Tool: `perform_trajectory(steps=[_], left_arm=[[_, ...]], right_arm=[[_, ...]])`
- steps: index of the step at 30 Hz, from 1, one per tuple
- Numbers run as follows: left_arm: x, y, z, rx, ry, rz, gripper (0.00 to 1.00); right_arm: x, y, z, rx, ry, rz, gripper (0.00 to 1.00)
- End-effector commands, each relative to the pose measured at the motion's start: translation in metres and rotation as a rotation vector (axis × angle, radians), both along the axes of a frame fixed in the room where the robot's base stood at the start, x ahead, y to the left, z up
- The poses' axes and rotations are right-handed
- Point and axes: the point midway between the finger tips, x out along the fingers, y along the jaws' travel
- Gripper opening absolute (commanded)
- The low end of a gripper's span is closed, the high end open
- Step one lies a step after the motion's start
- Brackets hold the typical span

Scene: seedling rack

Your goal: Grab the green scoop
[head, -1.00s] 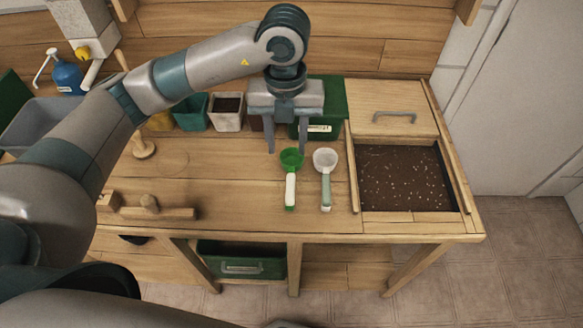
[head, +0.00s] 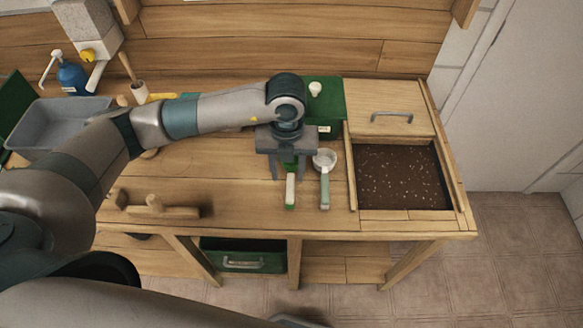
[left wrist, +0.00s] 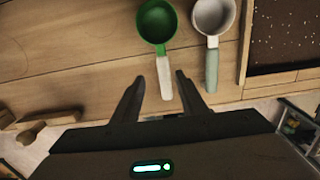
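The green scoop has a green bowl and a pale handle (head: 291,188) with a green end. It lies on the wooden bench, and my gripper partly hides its bowl in the head view. In the left wrist view the whole green bowl (left wrist: 157,22) shows. My left gripper (head: 288,178) is above the scoop, pointing down. In the left wrist view its two fingers (left wrist: 158,82) are apart, one on each side of the handle's line, with nothing held. I cannot tell its exact height above the handle. My right gripper is not in view.
A white scoop with a grey-green handle (head: 325,190) lies close to the right of the green scoop. A soil bin (head: 353,185) is set in the bench farther right. A wooden tool (head: 155,208) lies at the left.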

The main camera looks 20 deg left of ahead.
Motion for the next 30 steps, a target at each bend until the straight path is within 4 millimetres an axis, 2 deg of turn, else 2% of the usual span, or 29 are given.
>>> perform_trajectory(steps=[8,13,18,30], left_arm=[[-0.001,-0.004,-0.009,0.0,0.002,0.0,0.39],[-0.002,-0.008,-0.027,0.001,0.002,0.001,0.39],[-0.001,-0.008,-0.047,0.0,0.001,0.001,0.39],[-0.001,-0.008,-0.051,-0.001,0.0,0.0,0.39]], right_arm=[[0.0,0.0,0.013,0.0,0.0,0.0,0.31],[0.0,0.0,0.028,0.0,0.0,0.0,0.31],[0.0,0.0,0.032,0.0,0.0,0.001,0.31],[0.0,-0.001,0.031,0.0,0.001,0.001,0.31]])
